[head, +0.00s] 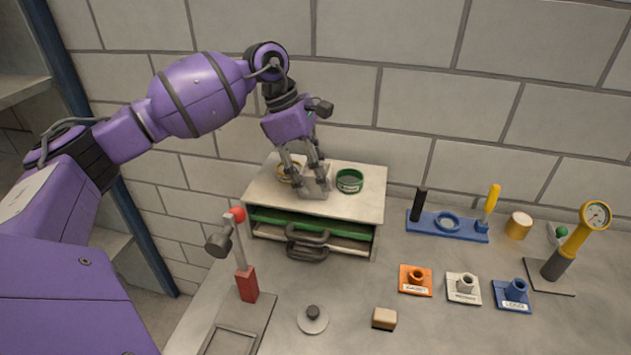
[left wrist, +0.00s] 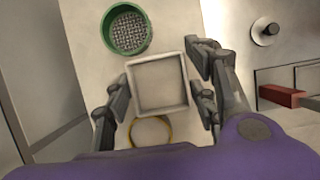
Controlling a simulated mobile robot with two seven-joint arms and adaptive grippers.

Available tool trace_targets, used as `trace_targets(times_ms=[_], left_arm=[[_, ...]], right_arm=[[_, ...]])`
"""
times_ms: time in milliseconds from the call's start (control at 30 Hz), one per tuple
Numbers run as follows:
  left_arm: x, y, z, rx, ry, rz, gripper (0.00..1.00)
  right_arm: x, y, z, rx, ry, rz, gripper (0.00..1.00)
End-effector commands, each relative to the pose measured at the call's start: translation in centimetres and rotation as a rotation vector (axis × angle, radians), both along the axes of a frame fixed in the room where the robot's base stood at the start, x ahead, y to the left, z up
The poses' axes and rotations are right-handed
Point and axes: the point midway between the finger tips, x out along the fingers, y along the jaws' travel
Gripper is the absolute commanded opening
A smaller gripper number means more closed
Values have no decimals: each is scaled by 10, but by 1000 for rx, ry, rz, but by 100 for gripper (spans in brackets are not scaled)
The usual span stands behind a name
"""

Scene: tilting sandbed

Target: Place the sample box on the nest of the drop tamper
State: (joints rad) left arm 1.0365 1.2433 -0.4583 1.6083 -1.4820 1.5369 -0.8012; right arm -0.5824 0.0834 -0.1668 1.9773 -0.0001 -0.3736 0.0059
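The sample box (head: 316,183) is a pale grey, square, open-topped box at the cabinet top. It also shows in the left wrist view (left wrist: 158,86), looking empty. My left gripper (head: 308,170) points down over it, one finger on each side. In the left wrist view the fingers (left wrist: 159,95) lie very close to the box's side walls; I cannot tell whether they press on it or whether it is lifted. The drop tamper (head: 245,283) stands at the front left, with a red block, grey post, red ball and dark head. Its framed nest (head: 232,343) is partly cut off. My right gripper is not in view.
The cabinet (head: 262,188) also carries a green sieve (head: 349,181) and a yellow ring (head: 288,172), both close to the box. A round lid (head: 312,320) and brush (head: 384,319) lie on the bench. A blue tool rack (head: 447,226) and gauge (head: 594,215) stand right.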

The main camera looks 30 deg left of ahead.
Motion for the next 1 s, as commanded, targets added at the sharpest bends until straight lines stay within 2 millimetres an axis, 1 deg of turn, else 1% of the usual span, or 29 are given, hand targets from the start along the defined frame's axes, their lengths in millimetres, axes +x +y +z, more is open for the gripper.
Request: trace_targets(times_ms=[33,200,267,300,533,667,767,833,967,1000], left_arm=[[0,0,0,0,0,0,41],[0,0,0,0,0,0,19],[0,0,1,0,0,0,12],[0,0,1,0,-2,0,7],[0,0,3,0,-2,0,7],[1,0,9,1,-3,0,7],[1,0,20,0,-3,0,7],[1,0,31,0,-4,1,7],[-16,-7,52,3,-4,-3,7],[-22,-10,61,2,-5,-3,7]], right_arm=[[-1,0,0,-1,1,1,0],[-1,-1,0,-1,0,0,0],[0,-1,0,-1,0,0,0],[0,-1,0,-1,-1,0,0],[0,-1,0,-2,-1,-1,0],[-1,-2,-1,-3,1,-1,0],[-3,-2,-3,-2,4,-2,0],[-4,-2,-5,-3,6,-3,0],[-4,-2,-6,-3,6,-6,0],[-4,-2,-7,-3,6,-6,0]])
